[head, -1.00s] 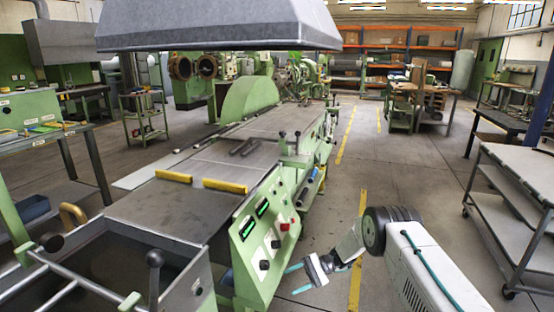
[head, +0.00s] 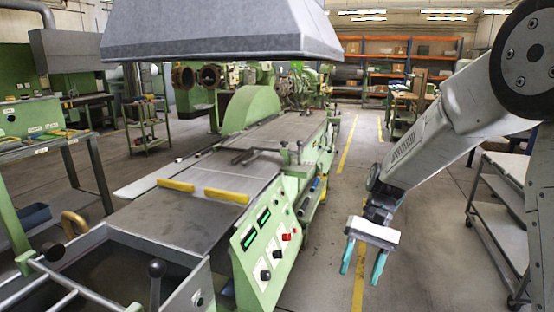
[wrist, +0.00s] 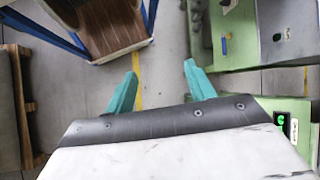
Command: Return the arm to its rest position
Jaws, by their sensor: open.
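My gripper (head: 362,262) hangs in the head view at the lower right, fingers pointing down over the floor, to the right of the green machine's control panel (head: 262,240). Its two teal fingers are apart with nothing between them. In the wrist view my gripper (wrist: 160,82) also shows open and empty, with grey floor and a yellow line beyond the fingertips. My arm comes in from the right edge of the head view and hides part of the background there.
The long green machine (head: 190,213) with yellow bars on its bed fills the middle. A grey hood (head: 215,35) hangs above it. A grey shelf cart (head: 497,227) stands at right, partly behind my arm. The wrist view shows a brown-topped, blue-legged table (wrist: 112,28).

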